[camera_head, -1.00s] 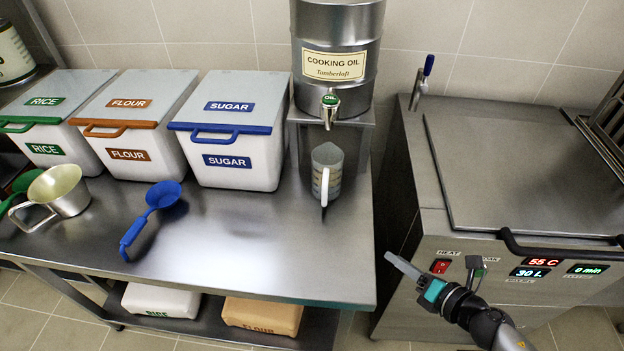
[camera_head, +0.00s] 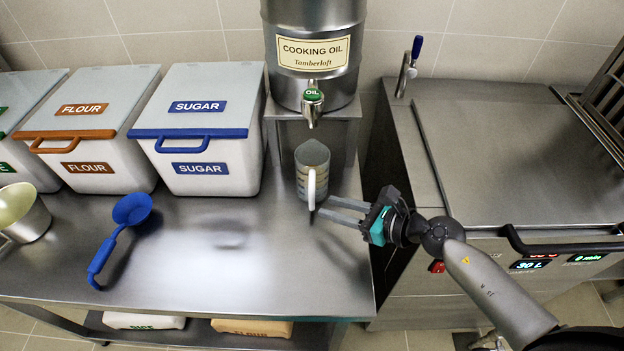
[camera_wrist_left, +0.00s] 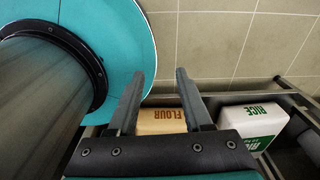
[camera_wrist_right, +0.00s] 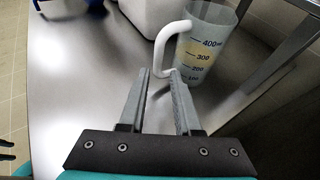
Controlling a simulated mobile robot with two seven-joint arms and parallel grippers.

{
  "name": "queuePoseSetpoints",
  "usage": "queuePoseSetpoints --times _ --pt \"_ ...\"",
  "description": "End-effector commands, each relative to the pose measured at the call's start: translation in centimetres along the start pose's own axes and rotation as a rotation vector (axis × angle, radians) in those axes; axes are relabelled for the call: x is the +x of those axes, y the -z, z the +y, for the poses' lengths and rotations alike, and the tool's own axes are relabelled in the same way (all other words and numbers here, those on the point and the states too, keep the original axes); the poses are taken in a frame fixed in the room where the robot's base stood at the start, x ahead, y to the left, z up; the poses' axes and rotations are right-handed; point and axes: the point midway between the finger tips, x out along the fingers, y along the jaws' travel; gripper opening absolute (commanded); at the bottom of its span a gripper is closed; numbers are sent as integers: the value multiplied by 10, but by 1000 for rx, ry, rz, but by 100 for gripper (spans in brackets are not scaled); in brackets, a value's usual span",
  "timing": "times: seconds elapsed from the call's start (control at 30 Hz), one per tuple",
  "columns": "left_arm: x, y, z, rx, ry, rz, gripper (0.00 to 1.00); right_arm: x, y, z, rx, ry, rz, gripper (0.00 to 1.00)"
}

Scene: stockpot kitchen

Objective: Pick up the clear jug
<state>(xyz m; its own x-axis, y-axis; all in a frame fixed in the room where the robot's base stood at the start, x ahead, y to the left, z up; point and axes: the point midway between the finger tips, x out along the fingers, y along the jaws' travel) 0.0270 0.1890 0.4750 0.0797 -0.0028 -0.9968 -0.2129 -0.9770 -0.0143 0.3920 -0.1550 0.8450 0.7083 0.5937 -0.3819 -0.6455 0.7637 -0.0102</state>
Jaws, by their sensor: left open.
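The clear jug (camera_head: 312,172), with a white handle and measuring marks, stands upright on the steel table under the oil tap. In the right wrist view the jug (camera_wrist_right: 205,45) is ahead, its handle (camera_wrist_right: 171,45) just beyond the fingertips. My right gripper (camera_head: 322,208) is open, its fingers low beside the front of the jug near the handle's lower end. Nothing shows between the fingers; whether a finger touches the handle I cannot tell. My left gripper (camera_wrist_left: 155,78) is open and empty, away from the jug, and does not show in the head view.
The cooking oil drum (camera_head: 313,50) and its tap (camera_head: 312,100) are above the jug. The sugar bin (camera_head: 208,130) stands to its left. A blue scoop (camera_head: 120,235) lies farther left. The cooker (camera_head: 520,150) is right, beyond a gap. The table's front middle is clear.

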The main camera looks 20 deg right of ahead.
Motion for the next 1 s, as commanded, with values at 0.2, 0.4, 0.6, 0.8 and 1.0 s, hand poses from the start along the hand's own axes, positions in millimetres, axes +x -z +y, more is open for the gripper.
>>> queuePoseSetpoints --times 0.2,0.4,0.6,0.8,1.0 --pt "4 3 -1 0 1 4 50 33 0 0 2 -1 -1 32" --pt "6 8 -2 0 2 12 50 44 0 1 2 -2 -1 32" --pt "11 9 -2 0 2 15 50 71 0 4 4 0 -4 32" --pt "15 9 -2 0 3 16 50 91 0 4 2 -1 -1 32" --pt "15 9 -2 0 3 16 50 92 1 4 1 -1 1 32"
